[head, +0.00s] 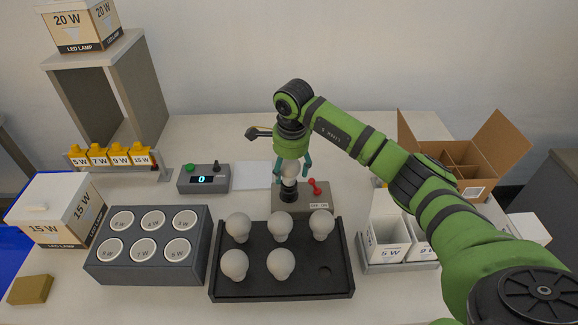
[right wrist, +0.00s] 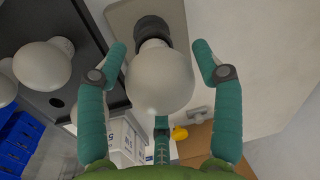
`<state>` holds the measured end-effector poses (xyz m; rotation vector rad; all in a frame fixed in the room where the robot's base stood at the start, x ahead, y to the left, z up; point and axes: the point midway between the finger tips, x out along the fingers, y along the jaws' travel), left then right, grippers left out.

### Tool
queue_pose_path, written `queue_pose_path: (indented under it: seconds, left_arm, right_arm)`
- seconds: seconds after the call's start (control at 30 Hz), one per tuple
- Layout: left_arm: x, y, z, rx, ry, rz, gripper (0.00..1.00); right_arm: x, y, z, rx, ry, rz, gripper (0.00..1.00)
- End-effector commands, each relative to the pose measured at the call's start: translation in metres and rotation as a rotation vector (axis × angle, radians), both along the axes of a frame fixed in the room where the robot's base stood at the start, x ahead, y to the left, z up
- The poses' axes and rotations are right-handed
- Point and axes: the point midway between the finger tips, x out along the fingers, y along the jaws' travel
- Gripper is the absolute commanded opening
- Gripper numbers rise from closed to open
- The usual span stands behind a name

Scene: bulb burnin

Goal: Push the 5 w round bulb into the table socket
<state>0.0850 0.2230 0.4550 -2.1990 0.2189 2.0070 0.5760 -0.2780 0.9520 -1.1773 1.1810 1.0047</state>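The white round bulb (head: 290,172) stands upright at the black table socket (head: 288,194) on a grey-brown block (head: 315,203). The bulb (right wrist: 160,82) also shows in the right wrist view, its base end at the dark socket (right wrist: 152,30). How deep it sits I cannot tell. My right gripper (head: 292,164) is above the block, its teal fingers on both sides of the bulb. In the right wrist view the fingers (right wrist: 159,55) are spread, with gaps between them and the bulb. My left gripper is not in view.
A black tray (head: 285,294) with several round bulbs and one empty recess lies in front of the block. A red lever (head: 314,187) is on the block. A grey cup holder (head: 148,274) is left. White boxes (head: 388,238) and an open carton (head: 470,150) stand right.

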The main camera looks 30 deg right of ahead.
Motion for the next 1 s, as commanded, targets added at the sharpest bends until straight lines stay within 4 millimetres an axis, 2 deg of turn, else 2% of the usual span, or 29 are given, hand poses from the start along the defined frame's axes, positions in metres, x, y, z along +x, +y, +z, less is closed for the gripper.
queue_pose_path:
  seconds: [0.33, 0.47, 0.57, 0.8, 1.0]
  left_arm:
    - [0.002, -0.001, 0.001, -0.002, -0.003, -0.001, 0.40]
    - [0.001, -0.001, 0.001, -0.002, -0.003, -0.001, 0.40]
    - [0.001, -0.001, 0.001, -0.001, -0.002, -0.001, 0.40]
    - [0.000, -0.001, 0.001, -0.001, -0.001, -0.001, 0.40]
    - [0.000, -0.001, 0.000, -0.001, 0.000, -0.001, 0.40]
  right_arm:
    - [0.000, 0.000, 0.001, 0.000, -0.001, 0.000, 0.83]
    - [0.000, 0.000, 0.010, -0.001, -0.005, 0.000, 0.83]
    - [-0.002, 0.000, 0.025, -0.001, -0.006, 0.001, 0.83]
    - [-0.009, 0.001, 0.077, -0.001, -0.007, 0.000, 0.83]
    - [-0.014, 0.002, 0.108, -0.002, -0.004, 0.000, 0.83]
